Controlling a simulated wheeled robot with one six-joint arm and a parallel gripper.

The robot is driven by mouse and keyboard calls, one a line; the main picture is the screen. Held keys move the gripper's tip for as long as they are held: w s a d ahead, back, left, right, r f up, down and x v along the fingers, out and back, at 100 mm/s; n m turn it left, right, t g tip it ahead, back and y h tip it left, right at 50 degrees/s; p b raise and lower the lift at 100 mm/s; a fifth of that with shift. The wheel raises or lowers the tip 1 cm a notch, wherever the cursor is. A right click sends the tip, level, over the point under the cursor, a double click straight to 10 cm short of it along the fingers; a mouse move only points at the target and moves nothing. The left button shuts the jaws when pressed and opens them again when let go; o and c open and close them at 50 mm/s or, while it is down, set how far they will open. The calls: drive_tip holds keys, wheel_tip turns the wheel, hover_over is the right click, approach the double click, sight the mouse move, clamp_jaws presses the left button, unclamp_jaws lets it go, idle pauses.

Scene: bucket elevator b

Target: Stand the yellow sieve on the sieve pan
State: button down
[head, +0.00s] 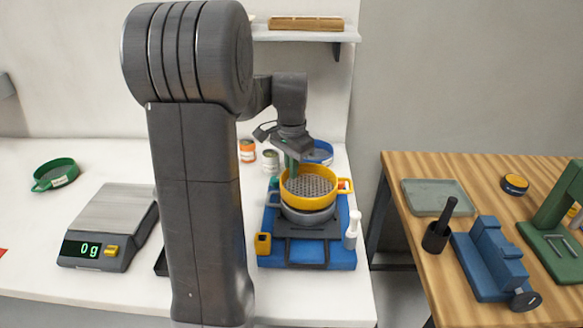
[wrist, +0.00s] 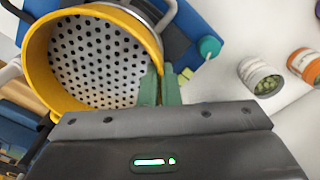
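The yellow sieve (head: 325,201), with a perforated floor and side handles, is over the grey sieve pan (head: 308,217) on the blue shaker base (head: 340,257). My gripper (head: 291,168) comes down at the sieve's far left rim. In the wrist view the green fingers of my gripper (wrist: 159,88) stand close together with the rim of the sieve (wrist: 38,65) between them. A grey part below the sieve, seemingly the pan (wrist: 152,9), shows at the top there. I cannot tell whether the sieve touches the pan or hovers just above it.
A blue sieve (head: 320,153) stands behind the shaker, with an orange can (head: 247,151) and a grey can (head: 270,161) to its left. A white bottle (head: 352,230) is at the shaker's right. A scale (head: 108,225) and green sieve (head: 55,174) are at left.

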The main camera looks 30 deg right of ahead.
drive_tip(key=shift+f, duration=0.6)
drive_tip(key=c, duration=1.6)
unclamp_jaws()
drive_tip(key=shift+c, duration=0.2)
drive_tip(key=shift+r, duration=0.15)
wheel_tip(320, 180, up, 13)
